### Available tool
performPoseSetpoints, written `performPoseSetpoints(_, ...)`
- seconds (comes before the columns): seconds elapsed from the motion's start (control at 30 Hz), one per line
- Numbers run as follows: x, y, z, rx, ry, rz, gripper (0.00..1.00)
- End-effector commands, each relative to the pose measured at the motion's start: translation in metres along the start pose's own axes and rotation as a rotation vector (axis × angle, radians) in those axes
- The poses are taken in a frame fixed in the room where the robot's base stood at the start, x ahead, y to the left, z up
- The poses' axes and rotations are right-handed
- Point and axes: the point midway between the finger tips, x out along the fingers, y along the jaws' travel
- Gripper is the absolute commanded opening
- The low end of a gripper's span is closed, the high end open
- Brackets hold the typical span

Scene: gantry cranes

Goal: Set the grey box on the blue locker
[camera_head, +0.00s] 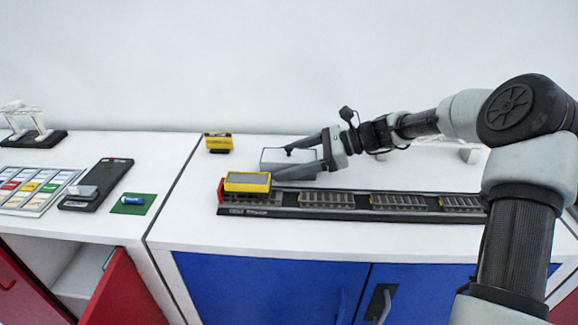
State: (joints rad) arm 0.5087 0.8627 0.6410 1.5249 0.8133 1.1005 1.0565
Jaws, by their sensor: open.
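The grey box (270,157) rests on the white top of the blue locker (260,285), behind a model track. My gripper (284,162) reaches in from the right and is open. One finger lies over the box and the other passes along its near side. The fingers hide part of the box, so I cannot tell whether they touch it. The blue doors of the locker are shut.
A track (335,213) with a yellow-and-red wagon (247,183) runs in front of the box. A yellow block (218,142) stands at the back left. The left counter holds a colored tray (35,190) and a dark device (95,186); a red door (125,290) below is open.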

Motion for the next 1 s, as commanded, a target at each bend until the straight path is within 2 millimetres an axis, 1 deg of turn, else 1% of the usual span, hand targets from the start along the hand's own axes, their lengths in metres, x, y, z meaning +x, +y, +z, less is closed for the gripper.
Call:
performPoseSetpoints(0.03, 0.0, 0.0, 0.0, 0.0, 0.0, 0.0, 0.77)
performPoseSetpoints(0.07, 0.0, 0.0, 0.0, 0.0, 0.0, 0.0, 0.73)
performPoseSetpoints(0.2, 0.0, 0.0, 0.0, 0.0, 0.0, 0.0, 0.5)
performPoseSetpoints(0.5, 0.0, 0.0, 0.0, 0.0, 0.0, 0.0, 0.0)
performPoseSetpoints(0.8, -0.002, 0.0, 0.004, -0.002, -0.002, 0.0, 0.0)
performPoseSetpoints(0.87, -0.003, -0.001, 0.008, -0.003, -0.001, 0.0, 0.0)
performPoseSetpoints(1.0, -0.012, -0.001, 0.029, -0.006, 0.0, -0.002, 0.0)
